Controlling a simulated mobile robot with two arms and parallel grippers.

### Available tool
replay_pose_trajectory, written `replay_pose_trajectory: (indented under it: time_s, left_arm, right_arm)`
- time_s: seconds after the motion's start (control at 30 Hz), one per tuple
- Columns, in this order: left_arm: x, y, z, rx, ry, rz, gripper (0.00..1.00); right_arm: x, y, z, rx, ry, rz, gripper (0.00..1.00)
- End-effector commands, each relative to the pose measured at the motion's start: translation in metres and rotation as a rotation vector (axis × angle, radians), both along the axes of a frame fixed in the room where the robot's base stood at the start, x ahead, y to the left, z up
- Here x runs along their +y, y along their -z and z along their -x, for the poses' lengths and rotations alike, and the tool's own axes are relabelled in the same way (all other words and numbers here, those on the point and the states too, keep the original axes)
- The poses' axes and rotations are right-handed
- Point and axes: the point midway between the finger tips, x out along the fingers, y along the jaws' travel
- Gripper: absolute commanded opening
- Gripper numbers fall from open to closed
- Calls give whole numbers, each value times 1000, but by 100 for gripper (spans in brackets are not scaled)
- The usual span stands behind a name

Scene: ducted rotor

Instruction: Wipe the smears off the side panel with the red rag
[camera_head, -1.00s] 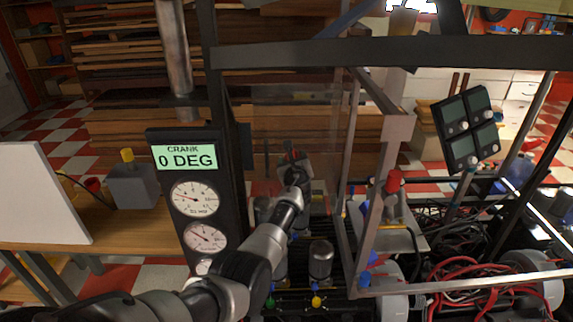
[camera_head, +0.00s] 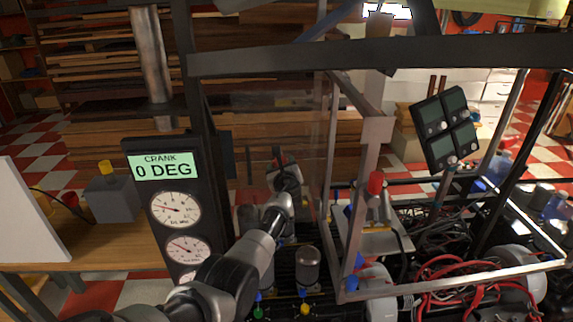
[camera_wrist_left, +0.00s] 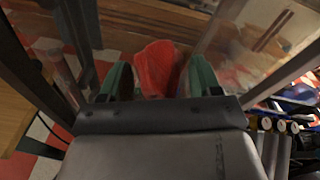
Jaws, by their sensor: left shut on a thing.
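My left gripper (camera_head: 284,168) is at the clear side panel (camera_head: 265,112), between the dark post and the pale metal post. In the left wrist view, its two green-sided fingers (camera_wrist_left: 158,82) are shut on the red rag (camera_wrist_left: 155,65), which bulges out between and beyond them. The rag is close to the panel; I cannot tell whether it touches. Two brown streaks (camera_wrist_left: 273,30) show through or on the panel at the right of the wrist view; I cannot tell whether they are smears. In the head view, the rag is mostly hidden. My right gripper is not in view.
A dark gauge column with a crank display (camera_head: 163,170) stands left of my arm. The metal frame (camera_head: 376,128), a tilted dark screen unit (camera_head: 447,130) and red cables (camera_head: 480,285) crowd the right. A grey box (camera_head: 112,198) sits on the wooden bench (camera_head: 95,248).

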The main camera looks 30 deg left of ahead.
Motion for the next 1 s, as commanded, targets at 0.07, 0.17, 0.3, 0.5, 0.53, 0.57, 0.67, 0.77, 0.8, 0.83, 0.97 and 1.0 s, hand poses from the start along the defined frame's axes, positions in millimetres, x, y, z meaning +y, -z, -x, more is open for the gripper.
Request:
replay_pose_trajectory:
  time_s: [0.07, 0.17, 0.3, 0.5, 0.53, 0.57, 0.67, 0.77, 0.8, 0.83, 0.97, 1.0]
  left_arm:
    - [8, -3, 4, 1, -3, -2, 45]
    - [15, -3, 8, -1, -3, -1, 45]
    - [18, -1, 10, -1, -1, 0, 45]
    - [28, -3, 18, 1, -3, -3, 45]
    - [30, -3, 20, 1, -3, -3, 45]
    - [32, -3, 21, 1, -2, -2, 45]
    - [39, -3, 27, 1, -3, -1, 45]
    - [43, -2, 30, 0, -1, -1, 45]
    - [44, -2, 31, 0, -1, 0, 45]
    - [44, -1, 31, -1, 0, -1, 45]
    - [48, -1, 33, 0, -1, -1, 44]
    - [51, -1, 35, 0, -2, -1, 44]
  right_arm:
    - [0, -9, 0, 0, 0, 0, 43]
    - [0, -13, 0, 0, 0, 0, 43]
    - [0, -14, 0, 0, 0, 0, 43]
    - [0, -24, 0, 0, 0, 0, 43]
    - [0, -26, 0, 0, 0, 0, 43]
    - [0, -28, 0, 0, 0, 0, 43]
    - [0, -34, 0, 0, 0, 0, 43]
    - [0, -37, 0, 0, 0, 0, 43]
    - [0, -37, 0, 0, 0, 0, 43]
    - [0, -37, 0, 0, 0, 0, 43]
    - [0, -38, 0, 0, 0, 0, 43]
    - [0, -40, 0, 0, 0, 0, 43]
